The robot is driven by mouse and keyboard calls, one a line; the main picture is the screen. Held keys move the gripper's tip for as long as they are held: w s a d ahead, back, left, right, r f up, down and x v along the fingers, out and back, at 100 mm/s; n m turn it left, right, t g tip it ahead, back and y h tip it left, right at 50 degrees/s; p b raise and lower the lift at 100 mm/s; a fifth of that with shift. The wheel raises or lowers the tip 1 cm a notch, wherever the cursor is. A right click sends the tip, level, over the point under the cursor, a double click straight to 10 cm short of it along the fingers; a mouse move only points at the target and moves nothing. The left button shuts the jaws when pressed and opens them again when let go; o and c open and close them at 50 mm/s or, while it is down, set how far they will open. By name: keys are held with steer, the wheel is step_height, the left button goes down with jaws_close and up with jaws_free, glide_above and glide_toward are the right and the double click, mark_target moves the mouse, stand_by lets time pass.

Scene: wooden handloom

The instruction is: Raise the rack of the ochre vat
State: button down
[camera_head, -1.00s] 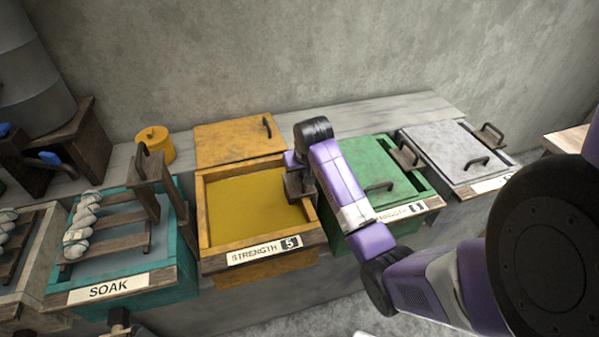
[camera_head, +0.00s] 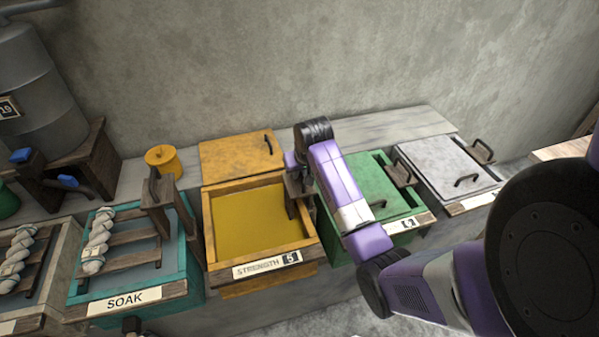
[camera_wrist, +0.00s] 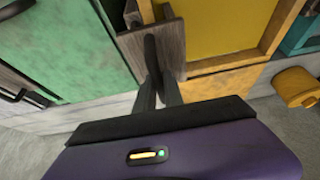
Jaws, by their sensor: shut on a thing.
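The ochre vat (camera_head: 313,222) stands in the middle of the head view, open, with yellow liquid inside and a "STRENGTH 5" label in front. The rack's wooden end plate (camera_head: 296,186) stands at the vat's right side, with a short post below it. The bars are not visible; the liquid may hide them. My gripper (camera_wrist: 160,88) is shut on the dark handle (camera_wrist: 151,50) of this wooden plate, which also shows in the wrist view (camera_wrist: 172,45). In the head view my purple wrist partly hides the plate.
The ochre lid (camera_head: 240,157) lies behind the vat. The teal SOAK vat (camera_head: 192,262) with a raised rack of white yarn is at left. A green-lidded vat (camera_head: 362,175) is close at right, under my arm. A yellow pot (camera_head: 163,160) stands at the back left.

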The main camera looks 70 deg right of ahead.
steer(key=shift+r+p, duration=3.65)
steer(key=shift+r, duration=1.4)
steer(key=shift+c, duration=1)
jaws_free()
step_height(320, 180, up, 7)
